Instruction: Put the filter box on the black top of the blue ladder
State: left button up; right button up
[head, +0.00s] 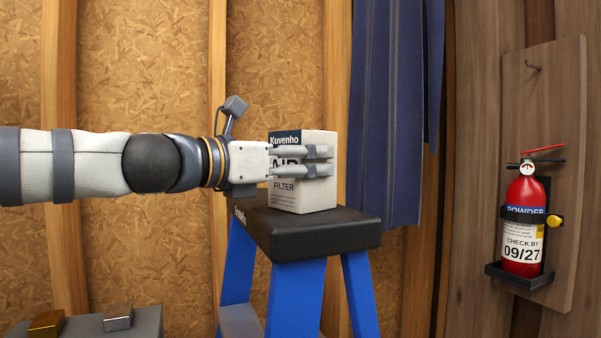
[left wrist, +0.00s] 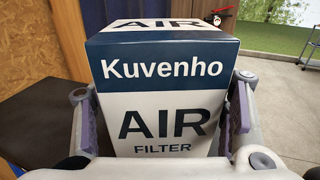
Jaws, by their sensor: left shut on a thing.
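The filter box (head: 318,193), white with a dark blue band, is upright at the black top (head: 300,237) of the blue ladder (head: 296,298). Its base appears to rest on the black top or just above it; I cannot tell which. My left gripper (head: 318,162) comes in from the left and is shut on the box, with its fingers across the sides. In the left wrist view the filter box (left wrist: 165,115) fills the middle, between the purple pads of my left gripper (left wrist: 163,120). My right gripper is not in view.
A red fire extinguisher (head: 524,218) hangs on a wooden board at the right. A dark blue cloth (head: 388,110) hangs behind the ladder. A grey surface (head: 145,322) with a gold block (head: 46,323) and a silver block (head: 118,318) is at the lower left.

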pick_arm(q)
jog(key=o, duration=2)
jog(key=shift+s+a, duration=0.1)
jog(key=p+v, duration=0.1)
jog(key=v, duration=1.1)
jog(key=shift+p, duration=0.35)
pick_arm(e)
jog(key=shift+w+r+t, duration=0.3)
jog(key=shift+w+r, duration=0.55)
pick_arm(q)
jog(key=shift+f, duration=0.1)
